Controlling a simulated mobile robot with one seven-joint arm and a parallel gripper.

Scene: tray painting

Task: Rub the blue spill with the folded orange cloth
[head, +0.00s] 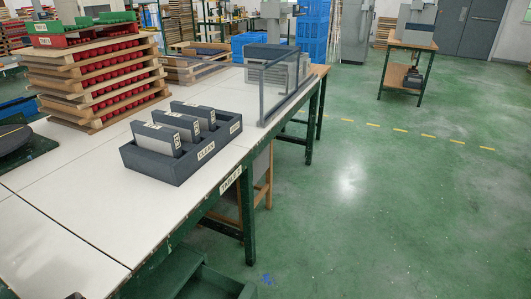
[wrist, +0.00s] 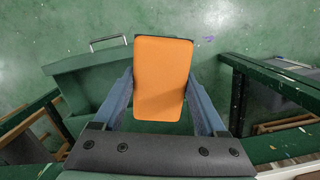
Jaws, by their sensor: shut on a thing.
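The folded orange cloth (wrist: 163,75) is a flat rounded block, held between the two fingers of my gripper (wrist: 160,88) in the wrist view. My gripper is shut on it, with a finger along each side. The blue spill (head: 266,279) is a small patch on the green floor near the bottom of the head view. A small bluish patch, likely the same spill (wrist: 208,38), shows on the floor in the wrist view, up and right of the cloth and apart from it. The gripper and cloth cannot be made out in the head view.
A white-topped table (head: 70,250) with green legs fills the left. It bears a dark rack (head: 180,172) marked CLEAN and stacked wooden trays (head: 85,85). A green drawer (wrist: 85,75) with a metal handle lies left of the cloth. The floor (head: 400,210) to the right is open.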

